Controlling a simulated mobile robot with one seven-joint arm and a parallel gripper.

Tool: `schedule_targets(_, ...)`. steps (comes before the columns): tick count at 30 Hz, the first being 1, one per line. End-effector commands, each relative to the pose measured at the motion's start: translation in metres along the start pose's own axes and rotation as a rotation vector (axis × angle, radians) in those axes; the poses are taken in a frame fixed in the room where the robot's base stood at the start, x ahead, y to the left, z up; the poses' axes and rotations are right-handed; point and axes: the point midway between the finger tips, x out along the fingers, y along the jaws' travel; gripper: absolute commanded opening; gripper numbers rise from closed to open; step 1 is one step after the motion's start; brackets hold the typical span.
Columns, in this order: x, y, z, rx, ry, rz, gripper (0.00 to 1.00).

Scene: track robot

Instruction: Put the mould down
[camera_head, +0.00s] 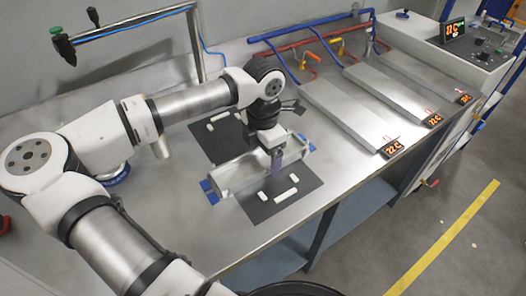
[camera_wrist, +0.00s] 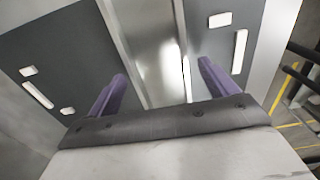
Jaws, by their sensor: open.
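The mould (camera_head: 232,176) is a long, pale metal trough with blue end pieces, lying level over a dark mat (camera_head: 254,211) on the steel bench. My gripper (camera_head: 276,163) is above the middle of the mould, pointing down. In the wrist view, its purple fingers (camera_wrist: 163,88) are spread, one on each side of the shiny mould (camera_wrist: 152,45). A gap shows beside the right finger; I cannot tell whether the left finger touches the mould. My gripper hides part of the mould's middle in the head view.
Small white blocks (camera_head: 285,194) lie on the mat on both sides of the mould. Several long metal plates with temperature displays (camera_head: 392,148) are to the right, with red and blue pipes behind. A stand with a hanging nozzle (camera_head: 64,46) is at the back left. Bare bench lies in front-left.

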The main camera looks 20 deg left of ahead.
Motion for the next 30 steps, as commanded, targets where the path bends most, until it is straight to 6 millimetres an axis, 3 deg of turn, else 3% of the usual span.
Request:
schedule_targets(9,-0.009,0.001,0.000,-0.001,0.000,0.003,0.85)
schedule_targets(21,-0.092,0.001,0.000,-0.002,0.000,0.004,0.85)
schedule_targets(30,-0.122,0.000,0.000,0.000,0.000,0.001,0.85)
